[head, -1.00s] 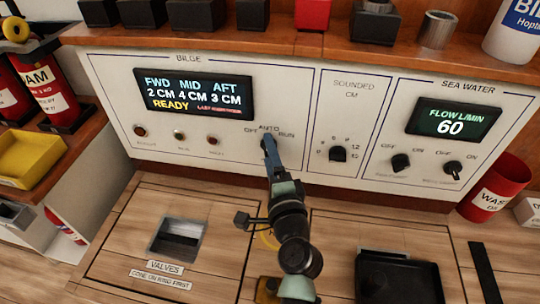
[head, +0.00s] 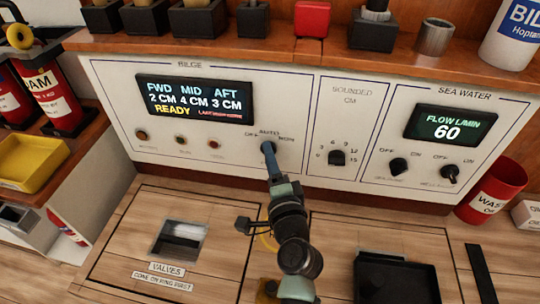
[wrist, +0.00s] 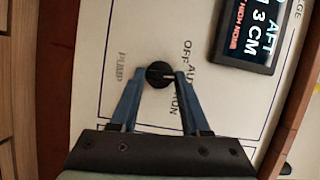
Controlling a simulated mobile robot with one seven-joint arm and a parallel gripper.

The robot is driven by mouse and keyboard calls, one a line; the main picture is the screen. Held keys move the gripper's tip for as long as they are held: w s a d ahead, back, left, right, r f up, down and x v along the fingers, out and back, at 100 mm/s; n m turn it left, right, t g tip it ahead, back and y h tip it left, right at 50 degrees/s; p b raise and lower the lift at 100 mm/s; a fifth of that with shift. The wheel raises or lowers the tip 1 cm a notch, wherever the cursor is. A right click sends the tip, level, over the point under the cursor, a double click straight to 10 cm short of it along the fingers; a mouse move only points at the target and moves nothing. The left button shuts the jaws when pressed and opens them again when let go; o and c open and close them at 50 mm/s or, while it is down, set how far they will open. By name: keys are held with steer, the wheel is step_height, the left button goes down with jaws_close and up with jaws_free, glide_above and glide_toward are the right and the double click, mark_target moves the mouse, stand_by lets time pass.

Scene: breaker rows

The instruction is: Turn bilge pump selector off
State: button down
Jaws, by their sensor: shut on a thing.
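The bilge pump selector (wrist: 157,73) is a black round knob on the white BILGE panel (head: 225,145), with OFF, AUTO and RUN marked around it. In the wrist view a pale pointer line on it appears to face AUTO. My gripper (wrist: 161,76) has its two blue fingertips on either side of the knob, shut on it. In the head view my gripper (head: 268,147) reaches the panel just below the AUTO mark and hides most of the knob. The bilge display (head: 195,98) reads FWD 2 CM, MID 4 CM, AFT 3 CM and READY.
To the right are the sounded-CM knob (head: 337,157) and two sea water knobs (head: 398,165) (head: 450,173). Three small indicators (head: 180,140) sit left of my gripper. A wooden shelf (head: 270,48) overhangs the panel. A valves hatch (head: 180,240) and a black tray (head: 397,278) lie below.

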steer(key=n+p, duration=0.2)
steer(key=p, duration=0.1)
steer(key=n+g+h+p, duration=0.1)
steer(key=n+p, duration=0.1)
steer(key=p, duration=0.1)
steer(key=n+g+h+p, duration=0.1)
steer(key=n+p, duration=0.1)
steer(key=p, duration=0.2)
steer(key=shift+a+r, duration=0.15)
steer(key=shift+r, duration=0.2)
steer(key=shift+f, duration=0.1)
steer(key=shift+c, duration=1.9)
jaws_free()
